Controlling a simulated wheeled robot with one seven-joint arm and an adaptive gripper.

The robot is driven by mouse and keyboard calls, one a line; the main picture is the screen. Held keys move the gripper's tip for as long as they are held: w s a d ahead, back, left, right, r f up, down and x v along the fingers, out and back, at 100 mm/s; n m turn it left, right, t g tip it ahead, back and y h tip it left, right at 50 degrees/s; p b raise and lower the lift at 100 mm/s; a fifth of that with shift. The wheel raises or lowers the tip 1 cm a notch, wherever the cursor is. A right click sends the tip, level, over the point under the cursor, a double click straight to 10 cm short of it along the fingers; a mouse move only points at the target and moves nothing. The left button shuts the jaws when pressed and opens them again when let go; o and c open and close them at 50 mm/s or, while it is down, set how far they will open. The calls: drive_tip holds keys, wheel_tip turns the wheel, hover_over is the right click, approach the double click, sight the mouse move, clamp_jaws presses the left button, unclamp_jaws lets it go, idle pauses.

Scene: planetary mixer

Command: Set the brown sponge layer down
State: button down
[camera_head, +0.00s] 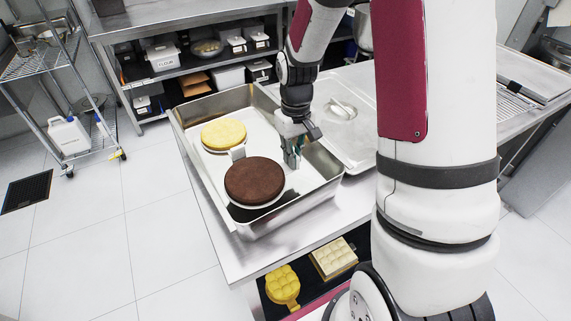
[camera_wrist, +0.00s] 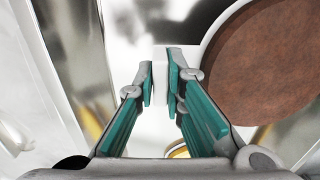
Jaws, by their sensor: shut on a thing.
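The brown sponge layer (camera_head: 254,180) is a round, flat disc on a white round board (camera_head: 242,204) inside a deep metal tray (camera_head: 324,171). My gripper (camera_head: 292,160) is just right of it, pointing down inside the tray. In the wrist view, my gripper (camera_wrist: 160,85) is shut on a narrow white tab beside the brown sponge layer (camera_wrist: 265,65), which looks like part of its board. I cannot tell whether the board touches the tray floor. A yellow sponge layer (camera_head: 223,134) lies behind it in the tray, apart from the brown one.
The tray stands on a metal table (camera_head: 228,262). A lidded metal pan (camera_head: 345,125) is to its right. Below, a shelf holds a yellow piece (camera_head: 282,285) and a pale block (camera_head: 334,258). A wire rack (camera_head: 55,80) stands left, with open floor between.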

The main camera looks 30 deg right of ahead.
sight(293, 179)
drive_tip(key=shift+f, duration=2.6)
drive_tip(key=c, duration=1.7)
unclamp_jaws()
drive_tip(key=shift+o, duration=0.2)
